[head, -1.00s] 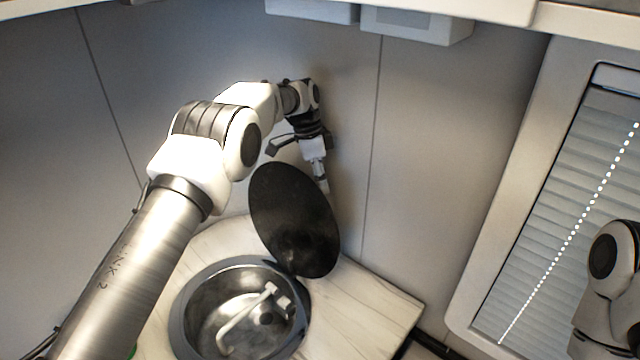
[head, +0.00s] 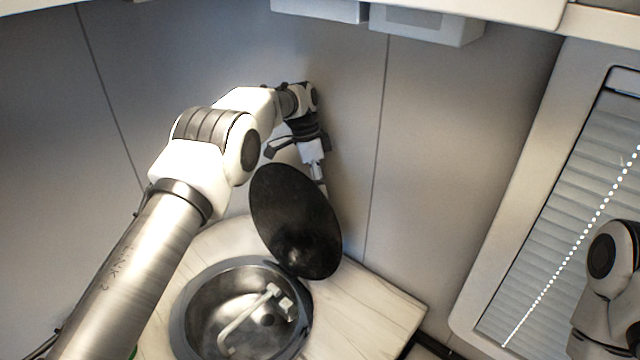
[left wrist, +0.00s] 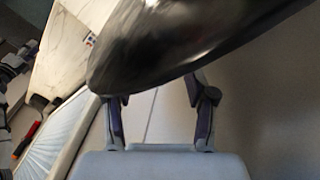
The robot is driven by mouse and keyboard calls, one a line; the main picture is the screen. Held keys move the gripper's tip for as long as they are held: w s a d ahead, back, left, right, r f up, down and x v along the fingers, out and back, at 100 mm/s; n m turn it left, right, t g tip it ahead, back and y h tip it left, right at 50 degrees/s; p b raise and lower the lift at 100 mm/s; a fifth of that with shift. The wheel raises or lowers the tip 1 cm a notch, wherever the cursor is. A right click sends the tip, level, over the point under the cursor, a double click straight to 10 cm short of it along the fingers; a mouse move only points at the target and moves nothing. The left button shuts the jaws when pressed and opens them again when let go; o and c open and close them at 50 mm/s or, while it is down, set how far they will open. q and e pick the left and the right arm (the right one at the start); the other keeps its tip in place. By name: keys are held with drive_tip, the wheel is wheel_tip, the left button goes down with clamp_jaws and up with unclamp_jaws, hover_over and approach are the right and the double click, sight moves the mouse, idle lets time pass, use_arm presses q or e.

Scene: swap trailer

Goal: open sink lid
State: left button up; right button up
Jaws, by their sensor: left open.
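The round black sink lid (head: 295,222) stands raised behind the sink, tilted up on its far edge side. The round metal sink (head: 240,308) is uncovered, with a folded white faucet (head: 250,315) inside its bowl. My left gripper (head: 318,178) is at the lid's upper back side, partly hidden by the lid. In the left wrist view the open fingers (left wrist: 160,105) reach up to the dark lid (left wrist: 190,40), whose edge covers their tips; I cannot tell whether they touch it. My right gripper is out of view; only part of the right arm shows at the right edge.
The sink is set in a pale marbled counter (head: 375,305) with free room right of the bowl. A grey wall (head: 430,150) stands close behind the lid and left arm. A window with a blind (head: 580,220) is at the right. Cabinets (head: 430,22) hang above.

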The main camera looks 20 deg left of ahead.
use_arm(q)
drive_tip(key=shift+w+a+r, duration=0.1)
drive_tip(key=shift+w, duration=0.1)
drive_tip(key=shift+r, duration=0.1)
drive_tip(key=v, duration=0.7)
idle(0.3)
